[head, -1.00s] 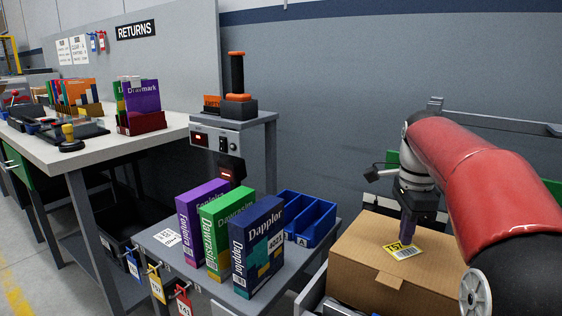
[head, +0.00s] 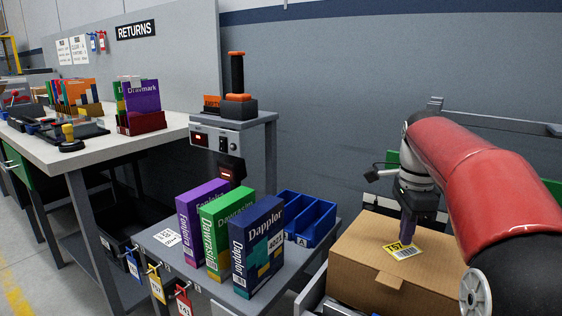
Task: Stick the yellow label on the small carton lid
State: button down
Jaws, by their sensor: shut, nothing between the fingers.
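The yellow label (head: 405,252), printed with T57 and a barcode, lies flat on the lid of the brown carton (head: 365,265) at the lower right. My gripper (head: 407,243) points down at the label's upper edge, with its fingers shut and nothing between them. The fingertips touch or nearly touch the label; the exact gap cannot be told. My red arm hides the carton's right side.
Purple, green and navy boxes (head: 257,247) stand on the grey cart left of the carton. A blue bin (head: 305,217) sits behind them. A grey stand (head: 228,125) with a label device is farther back. A workbench (head: 100,151) runs along the left.

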jog(key=shift+f+b, duration=0.55)
jog(key=shift+f, duration=0.35)
dwell(0.6)
notch_tip(320, 180, up, 5)
jog(key=p, duration=0.5)
jog(key=shift+r, duration=1)
